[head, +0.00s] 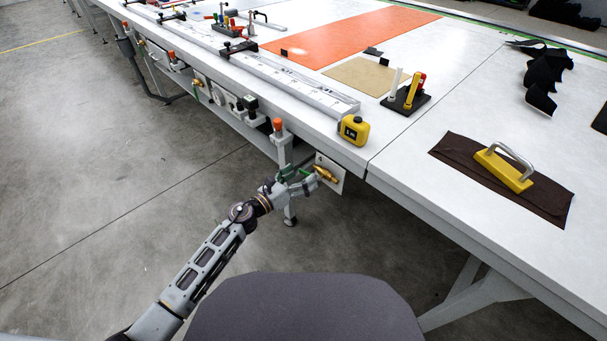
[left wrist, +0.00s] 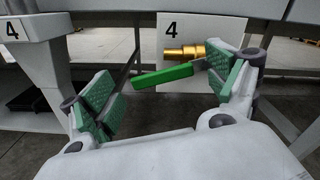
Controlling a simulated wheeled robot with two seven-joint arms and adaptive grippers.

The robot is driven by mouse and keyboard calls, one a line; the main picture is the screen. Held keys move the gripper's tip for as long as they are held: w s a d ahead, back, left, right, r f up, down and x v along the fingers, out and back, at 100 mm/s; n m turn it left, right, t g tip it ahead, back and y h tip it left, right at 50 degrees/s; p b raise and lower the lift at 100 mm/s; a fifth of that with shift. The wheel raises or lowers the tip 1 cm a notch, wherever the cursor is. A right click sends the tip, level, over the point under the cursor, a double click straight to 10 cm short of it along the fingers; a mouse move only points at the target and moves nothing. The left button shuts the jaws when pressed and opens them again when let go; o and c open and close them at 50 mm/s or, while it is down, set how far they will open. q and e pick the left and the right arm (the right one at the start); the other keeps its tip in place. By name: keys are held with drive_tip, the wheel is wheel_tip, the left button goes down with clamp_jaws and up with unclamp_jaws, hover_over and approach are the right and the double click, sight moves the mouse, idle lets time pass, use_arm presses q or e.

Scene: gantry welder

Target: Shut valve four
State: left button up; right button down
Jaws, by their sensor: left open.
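Valve four has a brass body (left wrist: 186,52) and a green lever handle (left wrist: 163,76), in front of a white plate (left wrist: 172,20) marked 4. The handle slopes down to the left from the brass body. In the head view the brass body (head: 327,174) is under the table's front edge. My left gripper (head: 298,180) is just left of it. In the left wrist view my left gripper (left wrist: 164,90) is open, with green pads on both sides of the handle. I cannot tell whether a pad touches it. My right gripper is out of view.
The white table (head: 400,150) edge is above the valve. A yellow tape measure (head: 354,130) sits near that edge. Other fittings line the table's front to the left. A yellow-based handle tool (head: 503,170) lies on a brown cloth (head: 455,152). The floor at left is clear.

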use_arm(q)
drive_tip(key=shift+w+d, duration=0.5)
drive_tip(key=shift+w, duration=0.05)
drive_tip(key=shift+c, duration=0.2)
drive_tip(key=c, duration=1.4)
